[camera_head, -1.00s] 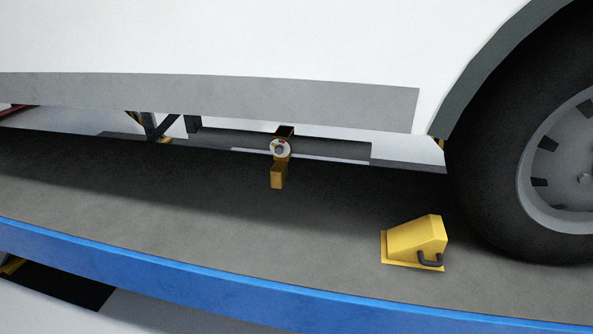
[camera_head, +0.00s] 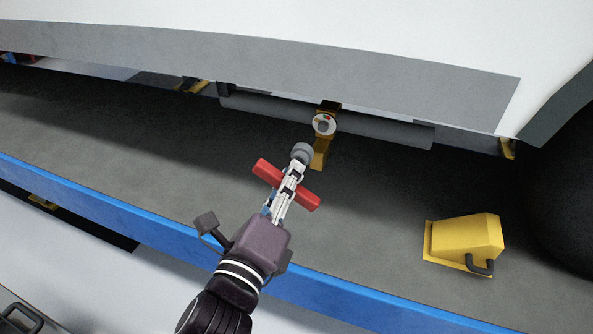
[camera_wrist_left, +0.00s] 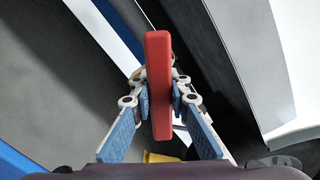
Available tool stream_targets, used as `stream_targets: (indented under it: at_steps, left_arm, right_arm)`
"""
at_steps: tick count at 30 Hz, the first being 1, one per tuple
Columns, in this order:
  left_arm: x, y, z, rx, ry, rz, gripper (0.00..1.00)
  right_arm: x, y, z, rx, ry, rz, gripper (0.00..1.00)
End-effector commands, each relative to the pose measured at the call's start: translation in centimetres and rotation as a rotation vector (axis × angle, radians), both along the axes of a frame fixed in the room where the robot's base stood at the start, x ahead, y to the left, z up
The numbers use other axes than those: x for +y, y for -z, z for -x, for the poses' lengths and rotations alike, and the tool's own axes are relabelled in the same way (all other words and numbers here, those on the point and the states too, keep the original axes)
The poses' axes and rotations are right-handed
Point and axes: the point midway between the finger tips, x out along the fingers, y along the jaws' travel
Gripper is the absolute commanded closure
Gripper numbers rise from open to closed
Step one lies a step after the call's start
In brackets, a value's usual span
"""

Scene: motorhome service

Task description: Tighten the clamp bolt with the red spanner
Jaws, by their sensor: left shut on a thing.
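The red spanner (camera_head: 305,198) is held by its red bar in my left gripper (camera_head: 293,173), which is shut on it. A round grey end (camera_head: 302,152) shows just past the fingertips, towards the clamp. In the left wrist view the red bar (camera_wrist_left: 159,80) lies lengthwise between the blue finger pads. The clamp bolt (camera_head: 324,125) is a grey centre in a white ring with a red mark, on a gold clamp (camera_head: 320,152) at the pipe under the vehicle. In the head view the spanner's grey end appears below and left of the bolt; the gap in depth is unclear.
The grey pipe (camera_head: 390,133) runs under the vehicle's low grey skirt (camera_head: 400,88). A yellow wheel chock (camera_head: 464,240) stands on the dark platform (camera_head: 370,215) at right, near the tyre (camera_head: 570,200). The platform's blue edge (camera_head: 120,205) passes beneath my left arm.

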Motion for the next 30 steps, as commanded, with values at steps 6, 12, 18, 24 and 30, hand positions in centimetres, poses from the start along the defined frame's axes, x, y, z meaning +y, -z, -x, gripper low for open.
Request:
stream_targets:
  at_steps: [6,12,18,24,30]
  left_arm:
    - [-1.2,-0.9,0.1,0.009,0.038,0.035,1.0]
    - [-1.2,-0.8,0.1,0.009,0.037,0.033,1.0]
    - [-1.2,-0.9,0.1,0.004,0.043,0.031,1.0]
    - [-1.8,-1.0,-1.7,0.003,0.042,0.032,1.0]
    - [-2.3,-1.0,-3.6,0.003,0.041,0.031,1.0]
  right_arm:
    - [0.3,-0.1,0.0,0.001,0.001,-0.004,0.61]
    - [0.5,-0.1,-0.1,-0.001,0.002,-0.005,0.61]
    - [0.5,-0.9,-0.1,-0.001,0.002,-0.005,0.61]
    - [0.4,-1.6,-0.2,-0.002,0.001,-0.005,0.61]
    - [0.3,-2.2,-0.2,-0.003,0.001,-0.004,0.61]
